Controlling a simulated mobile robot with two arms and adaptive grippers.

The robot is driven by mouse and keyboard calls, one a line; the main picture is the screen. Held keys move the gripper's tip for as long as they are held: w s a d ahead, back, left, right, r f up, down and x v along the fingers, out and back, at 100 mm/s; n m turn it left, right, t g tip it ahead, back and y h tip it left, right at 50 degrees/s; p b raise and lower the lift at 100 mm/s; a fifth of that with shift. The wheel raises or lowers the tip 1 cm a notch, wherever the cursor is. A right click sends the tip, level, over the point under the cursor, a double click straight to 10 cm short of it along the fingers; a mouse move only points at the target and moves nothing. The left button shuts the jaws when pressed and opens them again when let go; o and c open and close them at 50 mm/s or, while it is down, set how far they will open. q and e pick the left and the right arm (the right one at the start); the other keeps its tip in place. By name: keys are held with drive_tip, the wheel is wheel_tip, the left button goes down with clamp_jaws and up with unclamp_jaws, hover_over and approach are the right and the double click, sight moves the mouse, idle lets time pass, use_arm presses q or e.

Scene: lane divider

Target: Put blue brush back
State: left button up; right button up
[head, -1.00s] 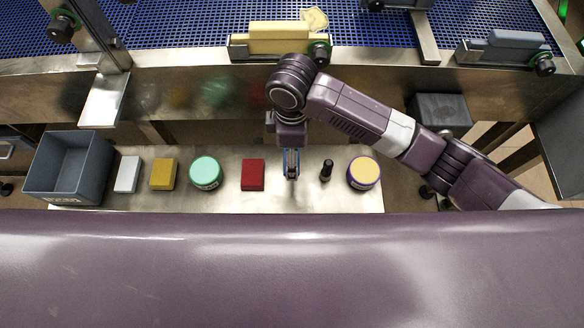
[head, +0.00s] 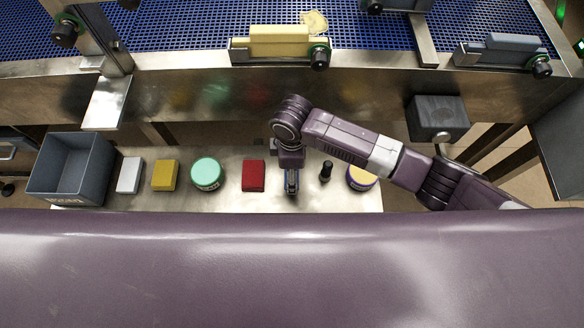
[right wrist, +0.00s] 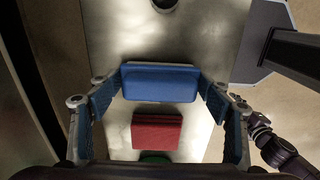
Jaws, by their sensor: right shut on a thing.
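The blue brush (right wrist: 160,83) shows in the right wrist view as a blue block with rounded edges. My right gripper (right wrist: 163,80) is shut on it, one finger at each end. In the head view my right gripper (head: 291,184) points down over the metal shelf (head: 225,199), between a red block (head: 253,175) and a small black bottle (head: 326,170). There the gripper mostly hides the brush. I cannot tell if the brush touches the shelf.
A grey bin (head: 97,177), white block (head: 129,175), yellow block (head: 164,175) and green-lidded jar (head: 207,173) stand left along the shelf. A yellow-lidded jar (head: 361,179) is at right, partly behind my arm. A conveyor (head: 190,33) with a yellow holder block (head: 280,40) runs behind.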

drive_tip(key=shift+f, duration=0.2)
drive_tip(key=o, duration=1.1)
drive_tip(key=shift+f+b, duration=0.15)
drive_tip(key=shift+b, duration=0.45)
drive_tip(key=r, duration=0.8)
drive_tip(key=shift+w+r, duration=0.1)
drive_tip(key=shift+w, duration=0.15)
